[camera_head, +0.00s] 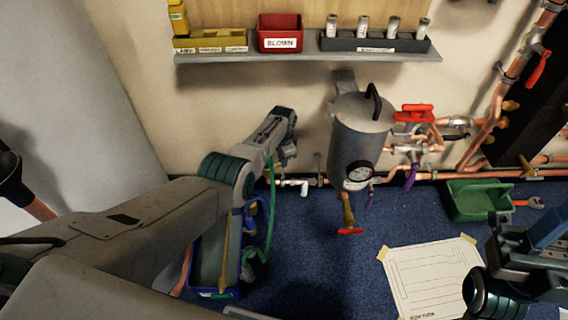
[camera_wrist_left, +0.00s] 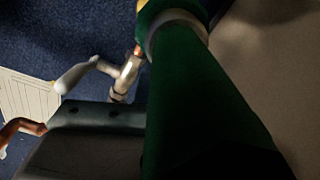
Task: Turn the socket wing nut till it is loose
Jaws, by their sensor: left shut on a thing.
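My left gripper (camera_head: 283,156) is at the wall end of my left arm, left of the grey tank, at the pipework. It is shut on a small fitting, most likely the socket wing nut, which the fingers and wrist largely hide. A green hose (camera_head: 271,205) hangs below it. In the left wrist view a dark green, rounded body (camera_wrist_left: 200,95) fills the middle, and a silvery metal fitting (camera_wrist_left: 125,78) with a pale lever-like part shows beside it. My right gripper (camera_head: 525,255) is at the lower right, away from the pipes; its jaw state is unclear.
The grey tank (camera_head: 360,135) with a gauge stands close on the right. A shelf (camera_head: 300,57) with bins is above. A blue-rimmed tray (camera_head: 205,292) is below my left arm. A paper sheet (camera_head: 435,280) and green bin (camera_head: 465,203) lie on the blue floor.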

